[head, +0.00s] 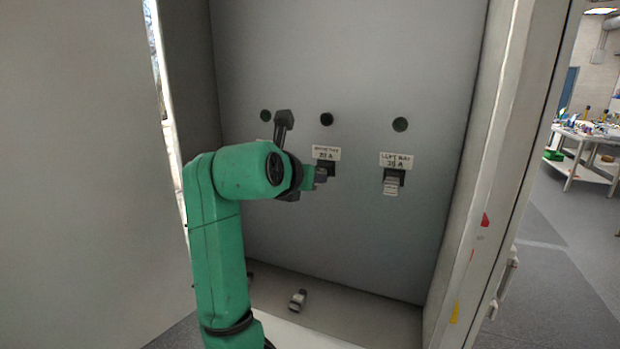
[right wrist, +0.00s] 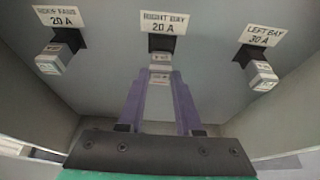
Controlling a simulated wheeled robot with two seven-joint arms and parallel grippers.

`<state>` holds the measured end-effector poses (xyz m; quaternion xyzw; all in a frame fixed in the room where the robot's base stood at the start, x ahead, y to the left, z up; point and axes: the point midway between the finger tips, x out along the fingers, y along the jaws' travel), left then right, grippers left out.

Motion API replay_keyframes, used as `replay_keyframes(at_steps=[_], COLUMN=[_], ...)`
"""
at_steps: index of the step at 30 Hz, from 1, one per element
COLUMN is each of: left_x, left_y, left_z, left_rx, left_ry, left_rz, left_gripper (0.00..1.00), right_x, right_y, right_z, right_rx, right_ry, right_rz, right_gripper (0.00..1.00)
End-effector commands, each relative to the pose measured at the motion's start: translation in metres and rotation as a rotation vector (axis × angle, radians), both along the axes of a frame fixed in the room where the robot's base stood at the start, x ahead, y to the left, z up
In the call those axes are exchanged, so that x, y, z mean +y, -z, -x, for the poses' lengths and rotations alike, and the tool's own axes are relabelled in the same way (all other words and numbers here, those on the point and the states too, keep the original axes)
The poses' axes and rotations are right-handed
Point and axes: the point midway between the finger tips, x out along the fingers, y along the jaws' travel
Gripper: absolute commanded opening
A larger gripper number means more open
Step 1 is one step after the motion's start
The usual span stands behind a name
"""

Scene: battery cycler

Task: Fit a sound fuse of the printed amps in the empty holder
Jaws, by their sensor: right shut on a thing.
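My right gripper (head: 318,177) is at the middle holder, labelled right bay 20 A. In the right wrist view its purple fingers (right wrist: 160,90) are shut on a pale fuse (right wrist: 160,76). The fuse is at the mouth of the black middle holder (right wrist: 162,43); I cannot tell how deep it sits. The left-bay holder (head: 395,176), marked 30 A in the wrist view, carries a fuse (head: 391,188). The roof-fans 20 A holder (right wrist: 68,38) carries another fuse (right wrist: 52,60); it is hidden behind my arm in the head view. My left gripper is out of view.
A loose fuse (head: 298,299) lies on the cabinet floor (head: 350,312). Dark round lamps, such as the middle one (head: 327,119), sit above the holders. The cabinet's right side wall (head: 480,170) and left door (head: 80,180) bound the space. The floor to the right is clear.

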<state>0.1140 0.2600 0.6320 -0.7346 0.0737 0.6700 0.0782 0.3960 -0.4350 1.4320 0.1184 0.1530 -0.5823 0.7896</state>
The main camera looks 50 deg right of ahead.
Motion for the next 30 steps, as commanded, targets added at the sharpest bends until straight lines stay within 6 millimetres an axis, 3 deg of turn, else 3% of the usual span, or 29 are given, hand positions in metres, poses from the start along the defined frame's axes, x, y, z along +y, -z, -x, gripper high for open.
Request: replay_keyframes(at_steps=[9, 10, 12, 23, 26, 30], left_x=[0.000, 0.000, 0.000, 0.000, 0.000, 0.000], left_y=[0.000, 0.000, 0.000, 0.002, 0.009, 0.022], left_z=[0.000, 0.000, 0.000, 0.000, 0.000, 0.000], left_rx=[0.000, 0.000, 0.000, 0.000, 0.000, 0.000], left_ry=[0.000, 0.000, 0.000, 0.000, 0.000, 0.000], left_rz=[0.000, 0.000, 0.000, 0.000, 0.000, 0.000], left_gripper=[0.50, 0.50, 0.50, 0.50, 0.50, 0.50], right_x=[-0.002, -0.002, -0.002, 0.002, 0.015, 0.049], right_y=[0.000, 0.000, 0.000, -0.001, -0.005, -0.018], right_z=[-0.001, -0.001, -0.001, 0.000, 0.004, 0.014], right_rx=[0.000, 0.000, 0.000, 0.000, -0.004, -0.006], right_ry=[0.000, 0.000, 0.000, -0.001, -0.003, -0.004], right_rz=[0.000, 0.000, 0.000, 0.000, 0.000, 0.001], right_gripper=[0.00, 0.45, 0.69, 0.69, 0.69, 0.69])
